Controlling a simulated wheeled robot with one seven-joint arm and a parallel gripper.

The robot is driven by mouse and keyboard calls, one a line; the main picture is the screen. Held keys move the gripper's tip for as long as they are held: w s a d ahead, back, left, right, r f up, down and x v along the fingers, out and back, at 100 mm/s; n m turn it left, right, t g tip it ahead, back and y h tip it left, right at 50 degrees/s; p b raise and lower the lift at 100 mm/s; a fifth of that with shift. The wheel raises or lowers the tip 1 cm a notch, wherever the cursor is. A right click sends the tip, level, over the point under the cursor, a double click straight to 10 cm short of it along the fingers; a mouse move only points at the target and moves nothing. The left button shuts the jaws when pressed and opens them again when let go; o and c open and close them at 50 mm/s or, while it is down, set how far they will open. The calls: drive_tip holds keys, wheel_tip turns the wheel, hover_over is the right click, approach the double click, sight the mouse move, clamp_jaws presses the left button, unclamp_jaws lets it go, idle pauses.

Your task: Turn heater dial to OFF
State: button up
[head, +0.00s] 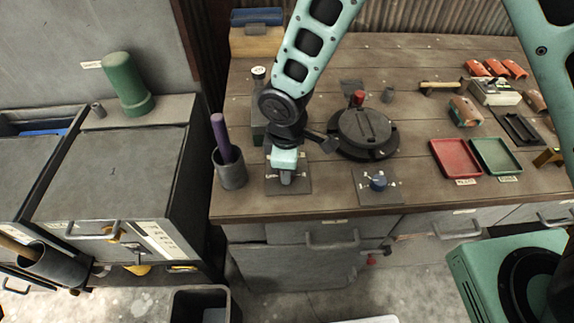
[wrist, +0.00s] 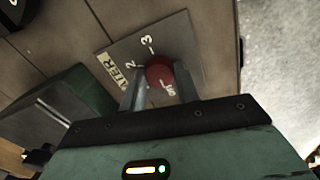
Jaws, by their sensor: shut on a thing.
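The heater dial (wrist: 159,70) is a round red knob on a grey plate (wrist: 118,60) in the wrist view. The plate has partly visible lettering ending in "ATER" and the marks 2 and 3. My gripper (wrist: 157,92) is shut on the dial, with one finger on each side of it. White lettering below the knob is too small to read surely, and I cannot tell where the dial points. In the head view my gripper (head: 286,178) reaches down onto the heater plate (head: 301,188) near the bench's front edge and hides the dial.
A blue dial on its own plate (head: 360,192) sits to the right. A dark pot (head: 230,170) with a purple-handled tool stands close on the left. A round dark turntable (head: 365,130) with a red knob is behind. Red (head: 455,157) and green (head: 497,155) trays lie further right.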

drive_tip(key=o, duration=1)
drive_tip(key=shift+r, duration=0.1)
drive_tip(key=r, duration=0.5)
drive_tip(key=r+b, duration=0.1)
drive_tip(key=r, duration=0.5)
drive_tip(key=s+r+b, duration=0.1)
drive_tip(key=r, duration=0.5)
drive_tip(key=shift+a+r, duration=0.1)
drive_tip(key=shift+r, duration=0.05)
drive_tip(key=s+d+m, duration=0.2)
drive_tip(key=s+d, duration=0.1)
drive_tip(key=s, duration=0.2)
drive_tip(key=s+d+m, duration=0.3)
drive_tip(key=s, duration=0.3)
drive_tip(key=s+d+m, duration=0.2)
drive_tip(key=s+d, duration=0.2)
drive_tip(key=s, duration=0.1)
drive_tip(key=shift+s+d+r+m+g+y, duration=0.1)
drive_tip(key=shift+s+r+m+g+y, duration=0.05)
drive_tip(key=shift+s+m+g+y, duration=0.2)
